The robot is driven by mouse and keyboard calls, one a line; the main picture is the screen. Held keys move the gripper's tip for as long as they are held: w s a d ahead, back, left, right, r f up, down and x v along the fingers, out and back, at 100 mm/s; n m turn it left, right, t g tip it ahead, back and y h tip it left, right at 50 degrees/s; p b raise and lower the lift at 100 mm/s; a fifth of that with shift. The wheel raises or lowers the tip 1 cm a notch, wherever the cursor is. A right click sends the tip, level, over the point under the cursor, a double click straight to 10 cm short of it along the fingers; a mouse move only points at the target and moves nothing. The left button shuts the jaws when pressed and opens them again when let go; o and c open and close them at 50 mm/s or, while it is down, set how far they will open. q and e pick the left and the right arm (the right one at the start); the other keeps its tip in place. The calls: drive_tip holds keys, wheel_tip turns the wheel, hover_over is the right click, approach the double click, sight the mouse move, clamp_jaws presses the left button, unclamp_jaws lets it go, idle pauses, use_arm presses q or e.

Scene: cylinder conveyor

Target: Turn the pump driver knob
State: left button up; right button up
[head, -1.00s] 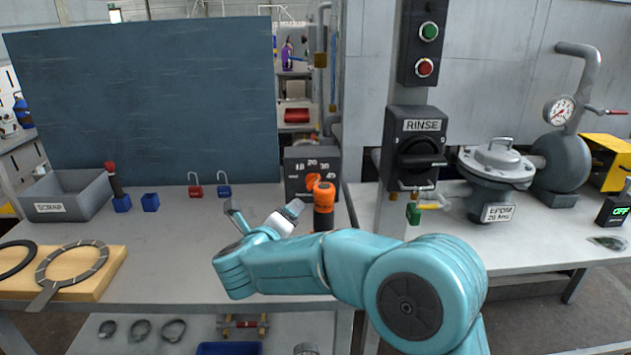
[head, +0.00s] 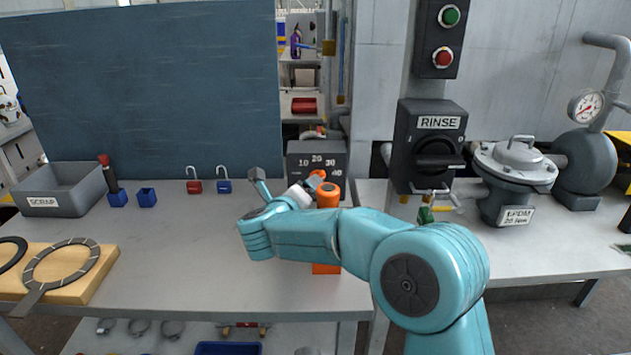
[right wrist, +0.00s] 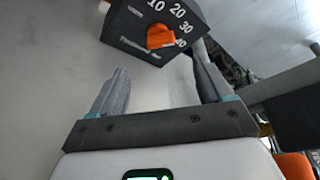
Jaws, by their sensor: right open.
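The dark dial box (head: 303,149) stands at the back right of the left bench, with an orange knob (head: 318,173) and numbers 10 to 40 on its face. In the right wrist view the knob (right wrist: 160,37) shows clearly, just beyond and between the fingertips. My right gripper (right wrist: 163,80) is open and empty, apart from the knob, with its fingers toward the box. In the head view the right gripper (head: 309,186) partly covers the knob. My left gripper is not in view.
An orange upright tool (head: 328,196) stands right beside the gripper, partly behind my arm. The RINSE switch (head: 437,150) is on a post to the right. A scrap bin (head: 55,203) and two padlocks (head: 209,184) are to the left.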

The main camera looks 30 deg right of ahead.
drive_tip(key=p+x, duration=0.1)
drive_tip(key=x, duration=0.9)
drive_tip(key=shift+s, duration=0.1)
drive_tip(key=c, duration=1)
